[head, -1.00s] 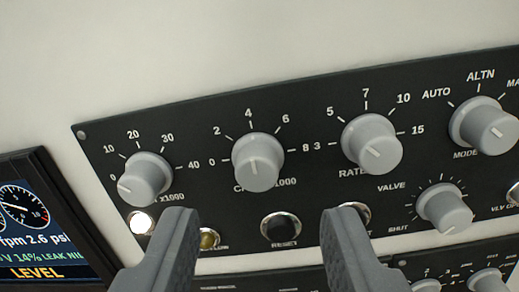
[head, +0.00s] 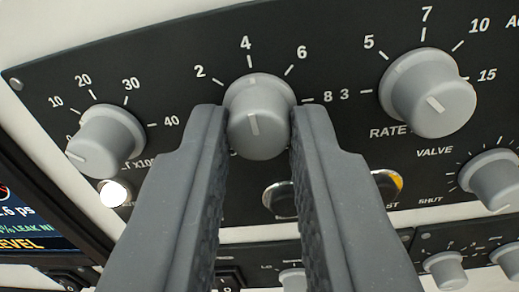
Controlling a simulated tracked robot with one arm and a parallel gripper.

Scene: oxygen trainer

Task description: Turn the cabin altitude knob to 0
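The cabin altitude knob (head: 258,125) is a grey round knob on the black panel, with a scale from 0 to 8 around it. Its white line stands nearly upright, toward the 4. The 2, 4, 6 and 8 show; the 0 is hidden behind my left finger. My gripper (head: 259,120) has one dark grey finger on each side of the knob. The fingers overlap the knob's side edges and look closed on it.
A knob with a 0 to 40 scale (head: 105,142) is close on the left. The rate knob (head: 430,95) is on the right, the valve knob (head: 493,180) below it. A lit white round lamp (head: 114,194) and a display (head: 30,215) are lower left.

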